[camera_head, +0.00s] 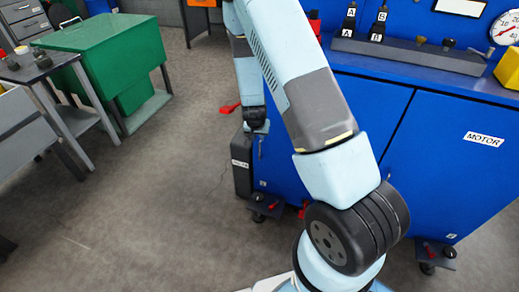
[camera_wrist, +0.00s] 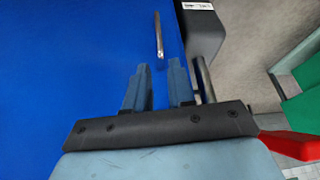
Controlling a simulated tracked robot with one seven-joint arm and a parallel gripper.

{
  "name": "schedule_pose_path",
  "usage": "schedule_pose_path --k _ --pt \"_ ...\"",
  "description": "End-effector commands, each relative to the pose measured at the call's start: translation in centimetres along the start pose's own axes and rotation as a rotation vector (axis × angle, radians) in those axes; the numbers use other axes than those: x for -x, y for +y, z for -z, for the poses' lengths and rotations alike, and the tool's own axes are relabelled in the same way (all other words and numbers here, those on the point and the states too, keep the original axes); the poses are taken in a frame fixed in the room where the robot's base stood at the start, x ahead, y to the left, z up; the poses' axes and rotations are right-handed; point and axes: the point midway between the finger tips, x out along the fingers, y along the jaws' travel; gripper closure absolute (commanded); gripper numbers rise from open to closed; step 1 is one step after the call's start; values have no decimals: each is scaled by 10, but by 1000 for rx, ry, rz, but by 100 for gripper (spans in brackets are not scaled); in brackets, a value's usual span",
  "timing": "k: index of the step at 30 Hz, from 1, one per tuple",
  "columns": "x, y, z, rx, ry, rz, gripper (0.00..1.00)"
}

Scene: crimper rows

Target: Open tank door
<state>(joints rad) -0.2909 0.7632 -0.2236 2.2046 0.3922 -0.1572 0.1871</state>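The blue door (camera_wrist: 80,60) fills the left of the wrist view. It belongs to the blue cabinet (camera_head: 445,150) in the head view; its label is not visible, and my arm covers part of the front. A thin metal bar handle (camera_wrist: 158,38) stands on the door. My gripper (camera_wrist: 160,66) is open, with its two blue-grey fingers apart and pointing at the door. The near end of the handle lines up with the gap between the fingertips. I cannot tell whether it touches a finger. In the head view my gripper is low at the cabinet's left end, mostly hidden.
A dark box (camera_wrist: 202,30) with a white label stands beside the door's edge; it also shows in the head view (camera_head: 242,165). The right door carries a MOTOR label (camera_head: 484,139). A green cabinet (camera_head: 105,60) and grey table (camera_head: 30,72) are left. The floor between is clear.

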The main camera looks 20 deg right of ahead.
Motion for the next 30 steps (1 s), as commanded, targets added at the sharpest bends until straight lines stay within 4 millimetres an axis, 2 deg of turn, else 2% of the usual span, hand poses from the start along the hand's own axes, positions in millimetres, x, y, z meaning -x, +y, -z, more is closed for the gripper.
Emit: schedule_pose_path --k 5,24,30 --pt "-19 2 0 -1 -2 -2 77" --pt "-111 2 0 -2 -2 -1 77" --pt "-128 1 0 -1 -1 0 77"
